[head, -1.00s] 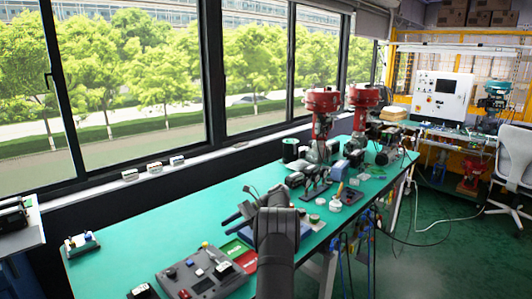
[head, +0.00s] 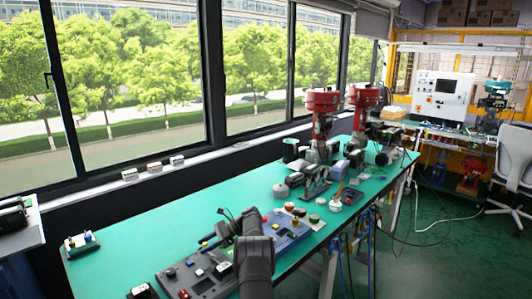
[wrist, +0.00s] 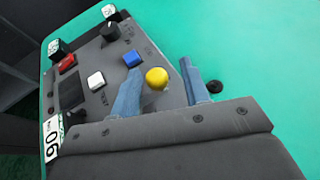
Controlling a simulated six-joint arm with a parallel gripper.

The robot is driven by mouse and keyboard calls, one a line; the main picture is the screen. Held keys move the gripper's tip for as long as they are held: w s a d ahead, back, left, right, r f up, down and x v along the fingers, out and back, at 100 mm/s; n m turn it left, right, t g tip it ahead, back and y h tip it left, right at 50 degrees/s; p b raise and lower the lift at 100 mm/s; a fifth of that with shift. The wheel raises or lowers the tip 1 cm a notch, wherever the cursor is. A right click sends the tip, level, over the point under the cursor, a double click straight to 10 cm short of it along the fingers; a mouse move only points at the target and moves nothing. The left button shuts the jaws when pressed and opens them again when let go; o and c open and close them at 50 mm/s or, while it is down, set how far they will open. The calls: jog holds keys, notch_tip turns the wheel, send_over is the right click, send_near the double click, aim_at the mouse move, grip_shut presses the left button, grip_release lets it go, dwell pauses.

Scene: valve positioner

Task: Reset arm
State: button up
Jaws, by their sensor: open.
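My gripper (head: 212,236) is over the green bench at the right end of a grey control panel (head: 205,286). In the wrist view, my gripper (wrist: 162,68) has its two blue-grey fingers apart with nothing held between them. A yellow knob (wrist: 156,77) on the panel shows in the gap between the fingers. A blue button (wrist: 132,58), a white button (wrist: 95,80), a red switch (wrist: 67,63) and a black dial (wrist: 109,31) lie to the left. Whether the fingers touch the panel cannot be told.
A blue panel (head: 285,240) lies right of my arm. A small block with coloured pieces (head: 82,241) sits at the left. The bench between it and the grey panel is clear.

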jog(key=shift+d+r, duration=0.15)
jog(key=shift+r, duration=0.2)
jog(key=shift+w+d+m+t+y, duration=0.15)
jog(key=shift+d+m+t, duration=0.1)
jog(key=shift+m+t, duration=0.55)
jog(key=shift+w+d+m+t+y, duration=0.1)
jog(key=shift+d+m+t+y, duration=0.1)
jog(key=shift+m+t, duration=0.55)
jog(key=shift+w+d+m+t+y, duration=0.2)
jog(key=shift+m+t, duration=0.35)
jog(key=shift+t, duration=0.4)
jog(key=shift+d+f, duration=0.1)
